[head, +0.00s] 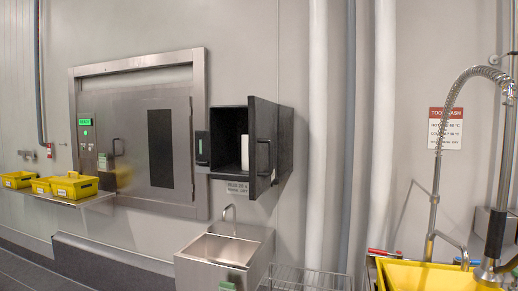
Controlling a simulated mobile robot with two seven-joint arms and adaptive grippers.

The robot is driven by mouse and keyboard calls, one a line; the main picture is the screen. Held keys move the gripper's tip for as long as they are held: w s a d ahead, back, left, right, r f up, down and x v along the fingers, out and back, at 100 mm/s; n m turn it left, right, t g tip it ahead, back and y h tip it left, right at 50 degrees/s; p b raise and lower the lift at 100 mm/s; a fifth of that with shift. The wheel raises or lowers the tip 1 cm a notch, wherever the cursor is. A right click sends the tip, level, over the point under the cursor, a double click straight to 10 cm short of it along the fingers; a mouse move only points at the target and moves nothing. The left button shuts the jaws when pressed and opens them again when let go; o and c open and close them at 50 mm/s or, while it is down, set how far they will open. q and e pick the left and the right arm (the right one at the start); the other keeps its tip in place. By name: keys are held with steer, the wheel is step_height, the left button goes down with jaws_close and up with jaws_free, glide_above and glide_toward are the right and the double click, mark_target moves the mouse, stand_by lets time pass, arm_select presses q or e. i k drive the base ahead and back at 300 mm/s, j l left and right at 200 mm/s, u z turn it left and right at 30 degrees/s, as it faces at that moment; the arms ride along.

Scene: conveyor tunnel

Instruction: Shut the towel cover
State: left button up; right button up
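The dark grey towel box (229,118) is fixed to the wall in the middle of the head view, above a small steel sink. Its cover (263,125) stands open, swung out from the wall at the right side of the opening. The cover has a dark bar handle (264,156). A white upright roll (245,152) shows inside the box, partly cut off by the cover's edge. Neither of my grippers is in view.
The steel sink (222,249) with its curved tap (229,213) stands below the box. A steel door (134,145) is to the left, with a shelf of yellow bins (73,186). White pipes (317,140) run at the right. A yellow tub (435,277) and hose tap (437,150) stand farther right.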

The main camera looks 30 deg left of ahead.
mark_target(262, 113)
steer(key=u, duration=1)
